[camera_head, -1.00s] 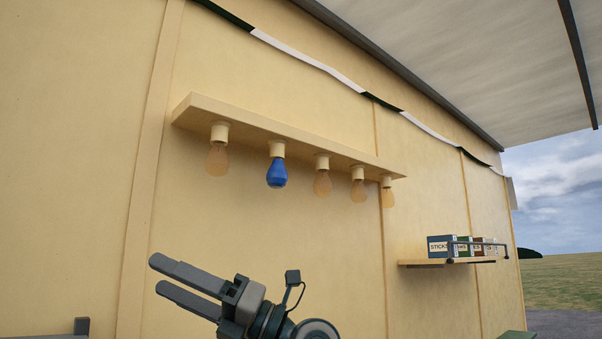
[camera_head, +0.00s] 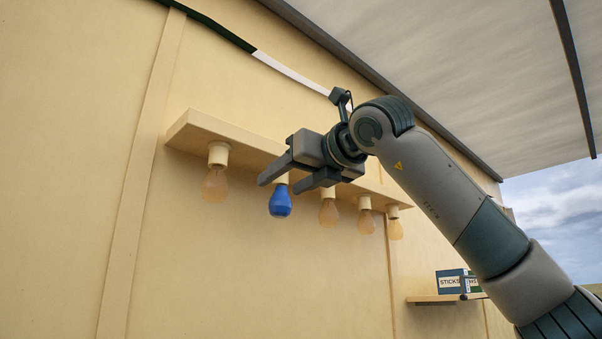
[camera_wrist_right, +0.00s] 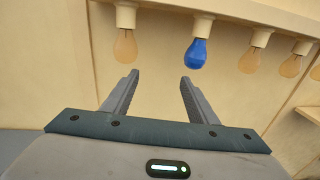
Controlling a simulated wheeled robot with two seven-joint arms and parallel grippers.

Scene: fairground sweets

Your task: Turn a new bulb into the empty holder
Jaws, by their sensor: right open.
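A blue bulb (camera_head: 280,203) hangs in the second holder from the left under a cream wall rail. Its holder is mostly hidden by my fingers in the head view. In the right wrist view the blue bulb (camera_wrist_right: 196,53) and its cream holder (camera_wrist_right: 206,20) show clearly, with the bulb seated. Several pale orange bulbs, such as the leftmost one (camera_head: 215,184), hang in the other holders. I see no empty holder. My right gripper (camera_head: 280,185) is open and empty, overlapping the blue bulb's top in the picture. In the wrist view the bulb is beyond the fingertips, not between them. My left gripper is out of view.
The cream rail (camera_head: 190,130) juts from the plain wall above the bulbs. A small shelf (camera_head: 432,299) with boxes (camera_head: 450,281) is at lower right, partly behind my right arm. A roof slopes overhead. Space below the bulbs is clear.

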